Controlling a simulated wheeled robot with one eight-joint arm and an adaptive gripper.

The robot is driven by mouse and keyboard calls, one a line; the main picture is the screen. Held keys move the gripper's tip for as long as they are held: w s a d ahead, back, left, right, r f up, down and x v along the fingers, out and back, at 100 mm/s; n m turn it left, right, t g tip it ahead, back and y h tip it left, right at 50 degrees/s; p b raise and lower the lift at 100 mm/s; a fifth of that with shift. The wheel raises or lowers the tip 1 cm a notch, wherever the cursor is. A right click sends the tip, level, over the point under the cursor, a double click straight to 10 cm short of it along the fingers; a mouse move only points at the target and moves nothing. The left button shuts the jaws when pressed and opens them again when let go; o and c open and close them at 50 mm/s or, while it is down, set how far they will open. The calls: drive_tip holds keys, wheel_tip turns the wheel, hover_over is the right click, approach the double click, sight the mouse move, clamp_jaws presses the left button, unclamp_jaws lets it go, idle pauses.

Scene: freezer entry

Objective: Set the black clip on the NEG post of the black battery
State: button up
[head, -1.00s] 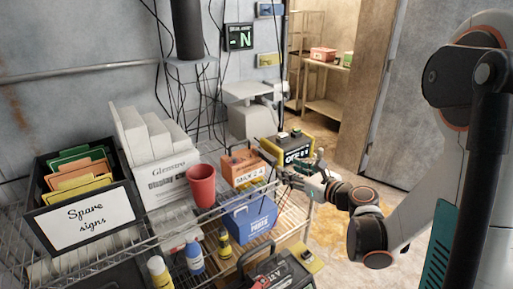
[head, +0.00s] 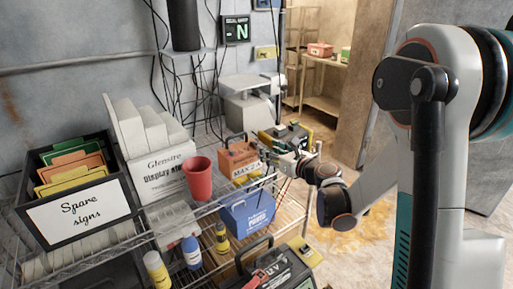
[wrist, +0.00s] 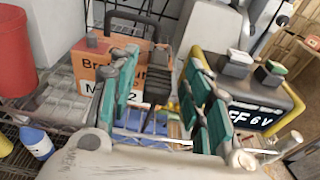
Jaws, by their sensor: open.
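A black box with a carry handle (head: 275,268), cut off at the bottom of the head view, looks like the black battery. A red clip-like piece (head: 254,280) is on its front; I cannot make out a NEG post. My gripper (head: 285,160) is open beside the orange box, above the shelf's right end. In the wrist view a dark grey piece (wrist: 157,82) shows between my fingers, in front of the orange box. It may be the black clip, but I cannot tell, nor whether the fingers touch it. A small dark piece on a yellow block (head: 303,250) is also unclear.
An orange box marked MAX 2 A (head: 238,160) and a yellow-edged black unit reading 6 V (wrist: 258,105) flank my gripper. The wire shelf also holds a blue bin (head: 247,214), a red cup (head: 198,180), bottles and a sign box (head: 75,190). Open floor is right.

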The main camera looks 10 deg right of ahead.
drive_tip(key=x, duration=0.3)
drive_tip(key=shift+w+a+f+b, duration=0.1)
drive_tip(key=shift+w+b, duration=0.1)
drive_tip(key=shift+b, duration=0.2)
clamp_jaws()
wheel_tip(320, 180, up, 24)
drive_tip(key=p, duration=1)
idle(0.4)
